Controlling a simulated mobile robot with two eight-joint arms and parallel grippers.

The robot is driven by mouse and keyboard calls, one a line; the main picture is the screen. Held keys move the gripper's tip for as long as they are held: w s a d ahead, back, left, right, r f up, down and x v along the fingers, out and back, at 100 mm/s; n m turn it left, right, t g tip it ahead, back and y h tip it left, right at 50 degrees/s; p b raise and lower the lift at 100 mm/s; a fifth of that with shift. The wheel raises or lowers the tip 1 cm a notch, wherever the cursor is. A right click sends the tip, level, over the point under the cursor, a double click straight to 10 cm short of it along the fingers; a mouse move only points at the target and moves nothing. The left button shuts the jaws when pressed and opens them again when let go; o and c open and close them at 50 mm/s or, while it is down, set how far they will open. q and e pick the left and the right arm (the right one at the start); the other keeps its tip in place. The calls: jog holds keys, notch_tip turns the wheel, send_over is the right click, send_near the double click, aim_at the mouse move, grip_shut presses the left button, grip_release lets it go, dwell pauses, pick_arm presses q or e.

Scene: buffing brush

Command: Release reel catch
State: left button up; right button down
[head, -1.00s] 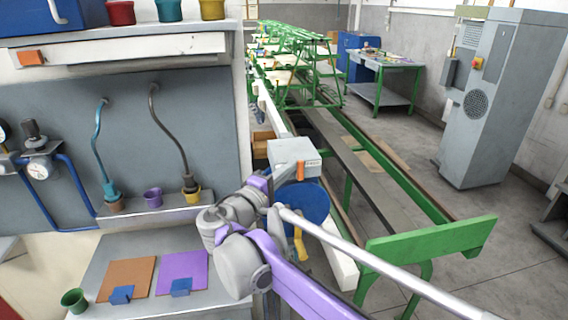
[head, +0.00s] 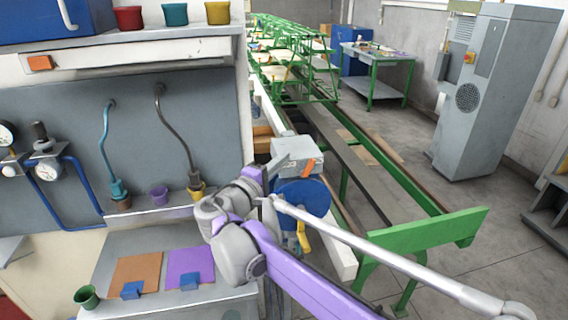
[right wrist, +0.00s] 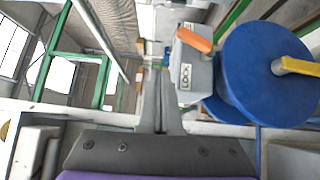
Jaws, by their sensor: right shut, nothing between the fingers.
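A grey box (head: 296,155) with an orange lever (head: 309,167) on its front stands beside a blue reel (head: 304,200) with a yellow handle (head: 303,235). In the right wrist view the grey box (right wrist: 188,72), its orange lever (right wrist: 195,38), the blue reel (right wrist: 262,90) and the yellow handle (right wrist: 300,66) are to the right of my fingers. My right gripper (right wrist: 158,76) is shut and empty, pointing past the box's left side; I cannot tell whether it touches it. In the head view its fingertips are hard to make out against the box. My left gripper is not in view.
A green frame (head: 425,234) with long rails runs away behind the reel. A bench with an orange mat (head: 136,270) and a purple mat (head: 189,266) is at left. A grey cabinet (head: 495,95) stands at right with clear floor before it.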

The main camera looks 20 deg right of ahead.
jog(key=s+a+r, duration=0.3)
jog(key=s+a, duration=0.3)
jog(key=s, duration=0.1)
jog(key=shift+a+b, duration=0.3)
jog(key=shift+b, duration=0.15)
jog(key=shift+d, duration=0.1)
jog(key=s+d+f+m+g+y, duration=0.1)
jog(key=s+d+f+g+y, duration=0.1)
jog(key=s+d+f, duration=0.3)
jog(key=s+d+f+m+g+y, duration=0.1)
jog(key=s+d+f+g+y, duration=0.15)
jog(key=f, duration=0.55)
jog(key=s+d+f+m+g+y, duration=0.1)
jog(key=s+d+f+g+y, duration=0.1)
jog(key=s+d+f, duration=0.3)
jog(key=s+a+f+m+y, duration=0.4)
jog(key=s+f+m+y, duration=0.2)
jog(key=s+f, duration=0.4)
notch_tip(320, 180, down, 4)
jog(key=shift+s+a+f+y, duration=0.15)
jog(key=shift+s+y, duration=0.1)
jog(key=shift+y, duration=0.2)
